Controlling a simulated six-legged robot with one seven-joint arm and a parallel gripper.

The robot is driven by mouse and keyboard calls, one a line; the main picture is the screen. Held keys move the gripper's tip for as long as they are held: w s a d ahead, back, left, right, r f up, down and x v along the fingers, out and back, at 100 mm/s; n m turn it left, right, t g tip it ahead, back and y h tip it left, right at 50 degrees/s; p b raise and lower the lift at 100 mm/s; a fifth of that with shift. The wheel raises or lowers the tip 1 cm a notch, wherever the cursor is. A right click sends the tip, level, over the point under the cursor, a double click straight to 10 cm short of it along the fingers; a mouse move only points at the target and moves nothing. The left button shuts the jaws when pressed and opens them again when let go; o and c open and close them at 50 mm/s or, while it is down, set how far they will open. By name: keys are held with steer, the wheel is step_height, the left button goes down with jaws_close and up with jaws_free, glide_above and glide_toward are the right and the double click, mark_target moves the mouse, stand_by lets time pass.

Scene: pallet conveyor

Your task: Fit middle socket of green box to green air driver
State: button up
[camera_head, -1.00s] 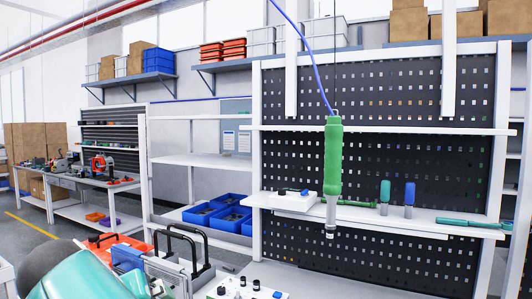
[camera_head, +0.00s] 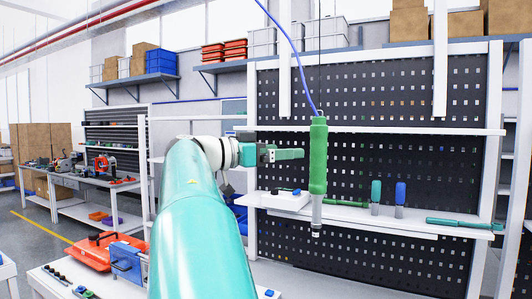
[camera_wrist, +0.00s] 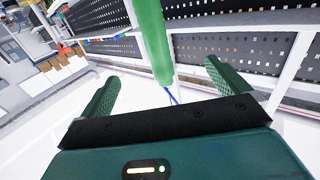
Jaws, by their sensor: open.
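The green air driver (camera_head: 318,165) hangs upright from a blue hose in front of the black pegboard, its grey tip pointing down. My gripper (camera_head: 288,154) is open just left of the driver's green body, with the fingers pointing toward it. In the wrist view, the driver (camera_wrist: 154,40) rises beyond the gap between the two green fingers of my gripper (camera_wrist: 160,88). It does not appear gripped. I cannot clearly identify the green box; a small green-marked item (camera_head: 86,292) with dark parts shows at the bottom left edge, partly cut off.
A shelf (camera_head: 345,222) behind the driver carries a white box (camera_head: 286,200), upright green and blue tools, and a teal tool (camera_head: 460,224). Black sockets (camera_head: 55,274) and an orange toolbox (camera_head: 88,252) are at lower left. My arm hides part of the bench.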

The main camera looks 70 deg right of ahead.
mark_target(311, 149)
steer(key=x, duration=0.3)
steer(key=shift+s, duration=0.2)
steer(key=shift+x, duration=4)
steer(key=shift+a, duration=0.1)
steer(key=shift+c, duration=0.4)
jaws_close()
steer(key=shift+r, duration=0.1)
